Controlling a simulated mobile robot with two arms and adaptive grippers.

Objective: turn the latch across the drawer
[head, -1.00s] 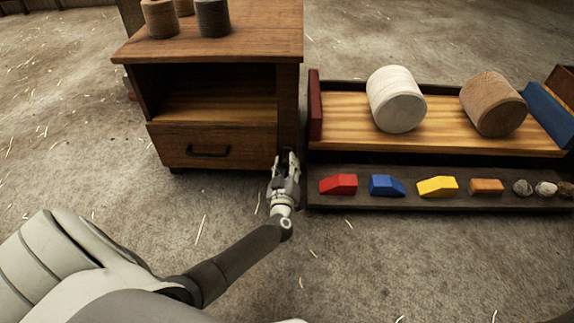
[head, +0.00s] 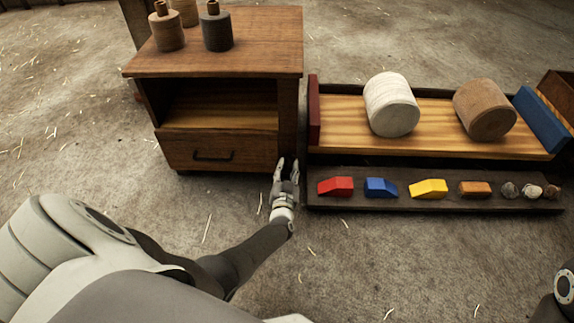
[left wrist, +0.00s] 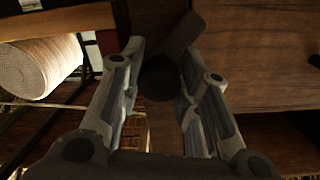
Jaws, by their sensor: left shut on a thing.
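The wooden cabinet (head: 290,40) stands left of centre in the head view. Its drawer (head: 235,147) with a dark handle (head: 213,156) is closed, below an open shelf. My left gripper (head: 285,165) is at the cabinet's front right post, just right of the drawer. In the left wrist view it is shut on the dark latch (left wrist: 183,36), whose bar shows tilted between and beyond the fingers. The drawer front (left wrist: 255,55) lies right of the fingers there. The latch is hidden by the gripper in the head view. My right gripper is out of view.
A rack (head: 440,140) with a white roll (head: 391,105) and a brown roll (head: 486,108) stands close to the right of my left gripper. Several coloured blocks and stones lie along its front tray (head: 450,205). Spools stand on the cabinet. The floor in front is clear.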

